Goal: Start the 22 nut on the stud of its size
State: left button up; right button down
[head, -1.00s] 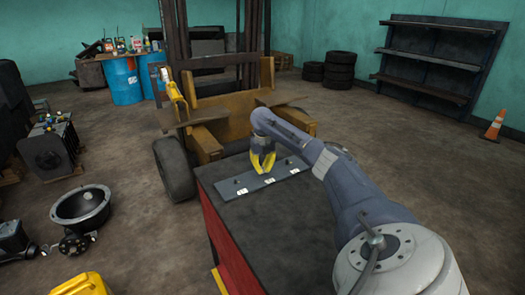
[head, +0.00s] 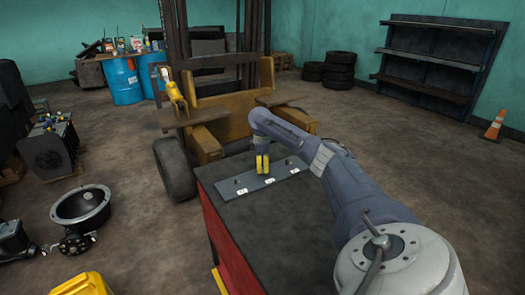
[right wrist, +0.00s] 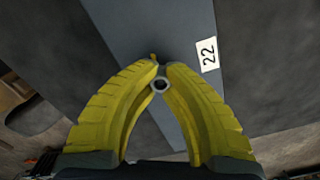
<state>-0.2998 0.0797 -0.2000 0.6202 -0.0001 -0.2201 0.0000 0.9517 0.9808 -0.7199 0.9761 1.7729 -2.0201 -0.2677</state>
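My right gripper (head: 262,172) points down over the middle of a grey plate (head: 222,187) on the dark bench top. In the right wrist view its yellow fingers (right wrist: 160,72) bow outward and close together at the tips. A small metal ring, the nut (right wrist: 161,84), sits between the fingers near the tips. A white label marked 22 (right wrist: 208,53) lies on the plate just right of the fingertips. The stud beside that label is hidden or cannot be told from the nut, so I cannot tell whether they touch. My left gripper is not in view.
The plate carries other white labels (head: 242,191) and small upright studs (head: 237,182). The red-sided bench (head: 235,245) has a bare top in front of the plate. The stripped forklift (head: 225,120) stands close behind the bench.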

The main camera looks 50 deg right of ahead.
jog(key=c, duration=1.9)
grip_release()
jog(key=shift+m, duration=0.7)
jog(key=o, duration=0.4)
jog(key=shift+o, duration=0.2)
notch_tip(320, 180, up, 12)
jog(key=shift+w, duration=0.15)
jog(key=shift+a, duration=0.1)
notch_tip(320, 180, down, 12)
jog(key=shift+f, duration=0.15)
jog(key=shift+n, duration=0.4)
jog(key=shift+r+n, duration=0.2)
jog(key=shift+n, duration=1.8)
